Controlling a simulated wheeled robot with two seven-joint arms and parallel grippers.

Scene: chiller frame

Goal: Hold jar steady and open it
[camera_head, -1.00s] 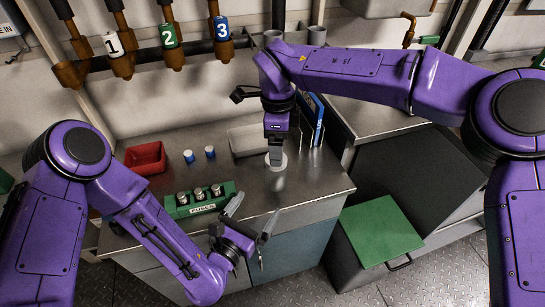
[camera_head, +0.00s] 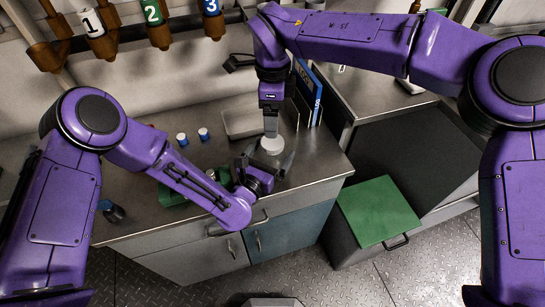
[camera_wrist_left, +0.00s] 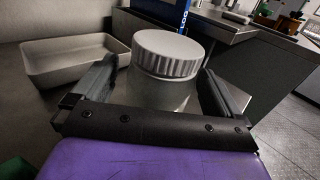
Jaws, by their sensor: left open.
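The jar has a white ribbed lid (camera_head: 271,146) and stands upright on the metal counter. In the left wrist view its lid (camera_wrist_left: 168,52) is on and its pale body (camera_wrist_left: 160,92) shows below. My left gripper (camera_head: 268,162) is open, with one finger on each side of the jar body; a small gap shows in the wrist view, and I cannot tell whether either finger touches. My right gripper (camera_head: 270,126) points straight down just above the lid. Its fingers are seen edge-on, so its opening and any contact with the lid cannot be told.
A grey tray (camera_head: 228,128) lies behind and left of the jar. Upright folders (camera_head: 312,88) stand behind and to its right. My left arm partly hides a green fuse holder (camera_head: 172,198). A green-lidded bin (camera_head: 378,210) stands right.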

